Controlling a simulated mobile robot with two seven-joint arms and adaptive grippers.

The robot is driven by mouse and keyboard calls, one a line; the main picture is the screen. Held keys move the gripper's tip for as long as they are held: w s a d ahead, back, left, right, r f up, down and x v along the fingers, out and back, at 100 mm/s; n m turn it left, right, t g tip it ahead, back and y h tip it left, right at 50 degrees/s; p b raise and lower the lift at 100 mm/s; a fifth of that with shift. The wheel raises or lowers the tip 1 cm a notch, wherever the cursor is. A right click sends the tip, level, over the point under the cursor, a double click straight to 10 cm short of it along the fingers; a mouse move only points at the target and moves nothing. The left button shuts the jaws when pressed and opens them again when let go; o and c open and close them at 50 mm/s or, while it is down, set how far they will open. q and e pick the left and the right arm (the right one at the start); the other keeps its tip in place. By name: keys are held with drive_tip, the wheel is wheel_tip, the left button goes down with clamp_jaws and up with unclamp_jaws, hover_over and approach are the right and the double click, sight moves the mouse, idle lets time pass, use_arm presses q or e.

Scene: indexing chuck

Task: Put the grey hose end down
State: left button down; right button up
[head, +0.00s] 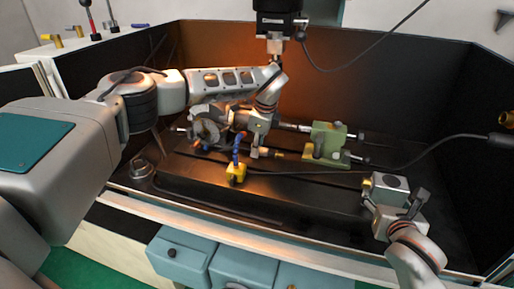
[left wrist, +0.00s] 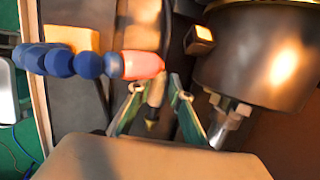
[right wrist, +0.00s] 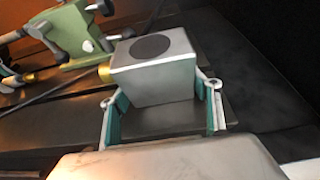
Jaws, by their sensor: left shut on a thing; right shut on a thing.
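The grey hose end (head: 262,153) is a small grey cylinder with a brass tip, above the dark machine bed. My left gripper (head: 258,146) is shut on it, in front of the chuck (head: 208,130). In the left wrist view the hose end (left wrist: 157,88) lies between the fingers (left wrist: 155,100), its brass tip pointing down in the picture. My right gripper (head: 396,205) is shut on a grey metal block (head: 390,182) with a dark disc on top, at the bed's right end. The right wrist view shows the block (right wrist: 155,75) between the fingers (right wrist: 163,115).
A blue jointed hose (head: 237,152) stands on a yellow base (head: 236,174) close to my left gripper; its orange nozzle (left wrist: 143,65) nearly reaches the fingers. A green tailstock (head: 327,142) stands behind. A black cable runs across the bed (head: 300,190), whose front is fairly clear.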

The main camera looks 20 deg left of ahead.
use_arm(q)
drive_tip(key=shift+f, duration=0.6)
use_arm(e)
drive_tip(key=shift+s+f, duration=0.15)
drive_tip(key=shift+f, duration=0.15)
use_arm(q)
drive_tip(key=shift+s+f, duration=0.15)
drive_tip(key=shift+f, duration=0.05)
use_arm(e)
drive_tip(key=shift+r, duration=0.1)
use_arm(q)
drive_tip(key=c, duration=2.2)
unclamp_jaws()
drive_tip(key=shift+o, duration=0.3)
drive_tip(key=shift+f, duration=0.15)
use_arm(e)
drive_tip(key=shift+r, duration=0.1)
use_arm(q)
drive_tip(key=shift+r, duration=0.25)
drive_tip(key=v, duration=1.3)
drive_tip(key=shift+w, duration=0.25)
